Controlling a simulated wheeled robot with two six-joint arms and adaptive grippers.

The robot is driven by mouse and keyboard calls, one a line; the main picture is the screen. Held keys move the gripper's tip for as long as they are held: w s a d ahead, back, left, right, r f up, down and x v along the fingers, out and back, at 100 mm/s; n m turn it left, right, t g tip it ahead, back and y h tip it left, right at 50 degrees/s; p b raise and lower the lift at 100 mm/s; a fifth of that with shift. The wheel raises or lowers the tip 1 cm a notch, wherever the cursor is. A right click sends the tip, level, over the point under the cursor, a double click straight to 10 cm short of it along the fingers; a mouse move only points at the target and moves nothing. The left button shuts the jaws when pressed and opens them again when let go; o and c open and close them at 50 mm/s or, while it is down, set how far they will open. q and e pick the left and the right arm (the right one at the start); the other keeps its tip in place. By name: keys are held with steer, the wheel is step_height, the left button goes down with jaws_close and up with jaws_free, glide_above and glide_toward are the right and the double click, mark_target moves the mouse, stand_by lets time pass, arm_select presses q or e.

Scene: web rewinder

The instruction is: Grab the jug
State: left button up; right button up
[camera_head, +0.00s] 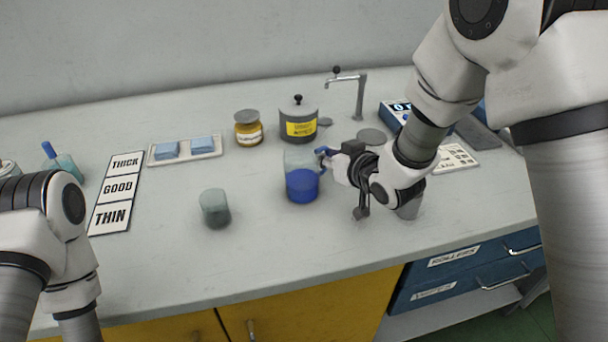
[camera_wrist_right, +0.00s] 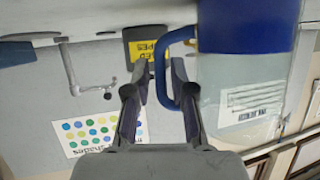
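The jug (camera_head: 302,184) stands upright on the bench, clear above and deep blue below, with a blue handle on its right side. My right gripper (camera_head: 340,172) is beside it at handle height. In the right wrist view the jug (camera_wrist_right: 245,80) fills the right side. My right gripper (camera_wrist_right: 158,72) has its fingers apart there, with the handle's outer bar between them. One finger appears to pass inside the handle loop. I cannot tell whether either finger touches it. My left gripper is out of view; only my left arm shows.
A grey-green cup (camera_head: 215,208) stands left of the jug. Behind are an amber jar (camera_head: 248,128), a grey pot (camera_head: 298,122) with a yellow label, and a metal tap (camera_head: 360,95). A THICK/GOOD/THIN card (camera_head: 117,188) lies left. The front middle bench is clear.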

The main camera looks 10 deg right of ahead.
steer(key=shift+w+a+f, duration=0.1)
steer(key=shift+w+f, duration=0.05)
steer(key=shift+w, duration=0.15)
steer(key=shift+s, duration=0.2)
steer(key=shift+c, duration=0.8)
jaws_close()
steer(key=shift+r, duration=0.25)
